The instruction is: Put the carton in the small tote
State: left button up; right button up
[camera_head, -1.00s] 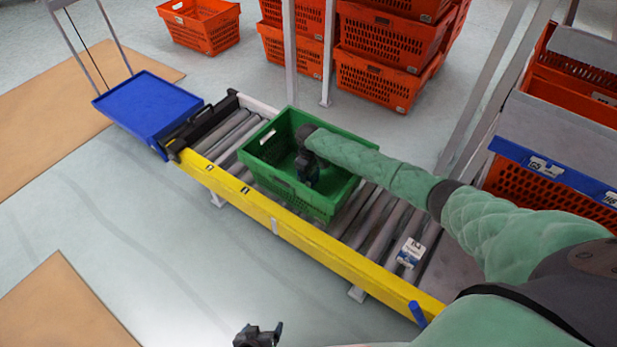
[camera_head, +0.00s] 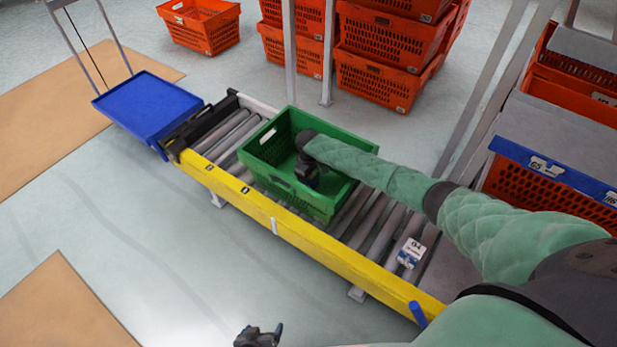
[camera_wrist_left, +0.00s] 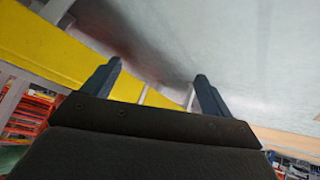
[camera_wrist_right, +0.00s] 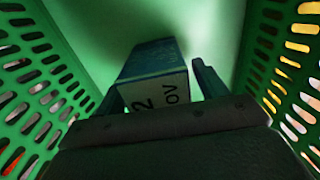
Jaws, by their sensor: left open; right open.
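The small tote is taken to be the green tote (camera_head: 335,207), which sits on the roller conveyor. My right gripper (camera_head: 307,180) reaches down inside it and is open. In the right wrist view the carton (camera_wrist_right: 152,62), a dark teal box with a white printed face, is inside the green walls, between the open fingers; its contact with the tote floor cannot be told. The carton is hidden in the head view. My left gripper (camera_head: 262,332) is open and empty at the bottom edge of the head view, clear of the tote; its fingers also show in the left wrist view (camera_wrist_left: 155,82).
The conveyor has a yellow side rail (camera_head: 300,238) and bare rollers on both sides of the tote. A blue tray (camera_head: 148,105) stands at its far left end. Orange totes (camera_head: 375,75) are stacked behind, with more on a rack at right.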

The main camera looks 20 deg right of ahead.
pick_arm(q)
jog(key=shift+w+r, duration=0.15)
jog(key=shift+r, duration=0.8)
pick_arm(e)
notch_tip(320, 180, up, 12)
jog(key=shift+r, duration=0.1)
